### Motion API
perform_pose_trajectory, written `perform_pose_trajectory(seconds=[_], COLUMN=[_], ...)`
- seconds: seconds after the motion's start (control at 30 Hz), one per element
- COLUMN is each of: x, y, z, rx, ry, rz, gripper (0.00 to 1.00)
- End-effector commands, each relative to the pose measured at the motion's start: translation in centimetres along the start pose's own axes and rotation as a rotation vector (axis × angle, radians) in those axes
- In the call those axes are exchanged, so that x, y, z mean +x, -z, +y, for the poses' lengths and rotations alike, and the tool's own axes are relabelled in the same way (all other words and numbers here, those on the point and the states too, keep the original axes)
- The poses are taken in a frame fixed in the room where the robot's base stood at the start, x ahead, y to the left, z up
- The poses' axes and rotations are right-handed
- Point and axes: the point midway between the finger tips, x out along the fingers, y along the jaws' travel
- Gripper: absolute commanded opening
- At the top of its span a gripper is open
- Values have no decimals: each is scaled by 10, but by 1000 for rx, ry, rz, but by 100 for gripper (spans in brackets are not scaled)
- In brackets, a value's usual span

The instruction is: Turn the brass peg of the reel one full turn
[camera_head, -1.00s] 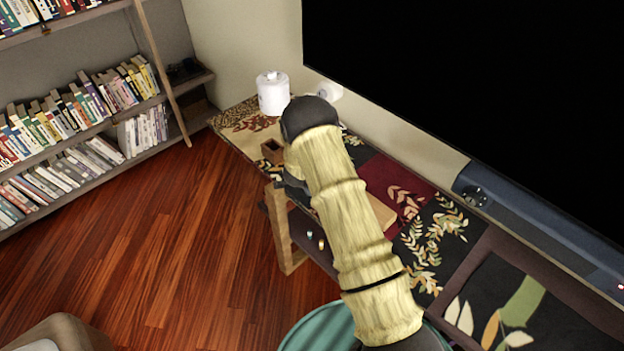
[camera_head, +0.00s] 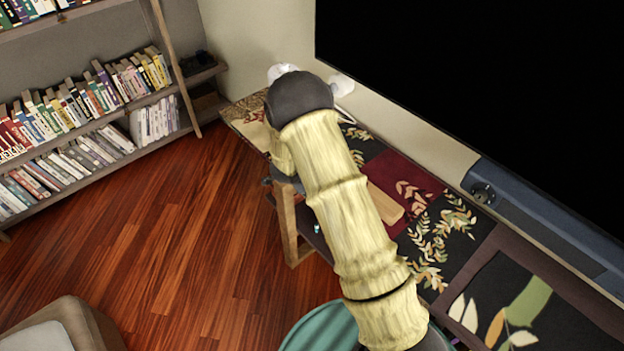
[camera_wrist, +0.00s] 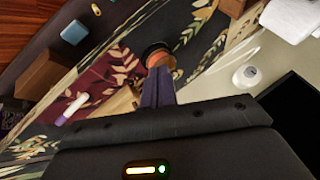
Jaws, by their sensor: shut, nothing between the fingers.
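My gripper (camera_wrist: 158,84) shows in the wrist view as two dark purple fingers, shut together with nothing between them. Just past the fingertips is a small round thing with a black rim and orange-brown face (camera_wrist: 157,58), which may be the reel. The fingers cover part of it, and I cannot tell whether they touch it. I cannot make out a brass peg. In the head view my arm hides the gripper and that round thing.
The patterned cabinet top (camera_head: 440,240) runs along the wall under a large black screen (camera_head: 470,90). A light wooden board (camera_head: 384,204) lies on it. A white canister (camera_head: 281,71) stands at its far end, partly hidden. A bookshelf (camera_head: 90,120) is at left; the floor (camera_head: 160,250) between is clear.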

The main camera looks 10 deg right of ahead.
Motion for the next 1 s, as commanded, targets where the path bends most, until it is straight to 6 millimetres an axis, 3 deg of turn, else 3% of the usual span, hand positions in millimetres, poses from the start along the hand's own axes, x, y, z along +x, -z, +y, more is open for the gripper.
perform_pose_trajectory(seconds=[0.2, 0.7, 0.73, 0.9, 1.0], x=[-24, -29, -29, -36, -51], y=[0, -9, -9, -4, 3], z=[-7, -9, -9, -12, -16], rx=[5, -6, -6, -29, -83], ry=[-3, 2, 2, 13, 35], rz=[3, -3, -3, -20, -61], gripper=[0, 0, 2, 35, 35])
